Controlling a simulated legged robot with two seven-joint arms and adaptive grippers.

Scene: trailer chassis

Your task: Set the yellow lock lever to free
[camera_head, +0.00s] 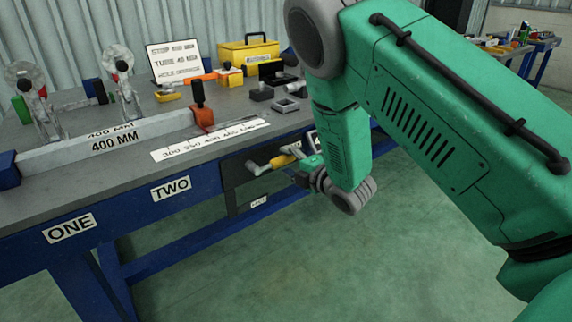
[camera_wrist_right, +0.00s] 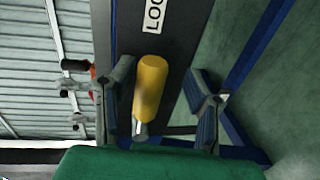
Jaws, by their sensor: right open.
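The yellow lock lever (camera_head: 283,160) is on the dark panel at the bench's front, under the worktop. In the right wrist view the yellow grip (camera_wrist_right: 150,88) lies between the two fingers of my right gripper (camera_wrist_right: 162,80), nearer the left finger. The fingers are spread, with a visible gap to the lever on the right side. A label beginning "LOC" (camera_wrist_right: 153,15) is on the panel beyond the grip. In the head view my right forearm and wrist partly cover the lever area. My left gripper is out of view.
The bench top (camera_head: 130,170) holds a long white bar marked 400 MM (camera_head: 115,144), clamps, a scale strip (camera_head: 210,140) and a yellow toolbox (camera_head: 249,50). Blue bench legs and rails run below the panel. The green floor (camera_head: 300,265) in front is clear.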

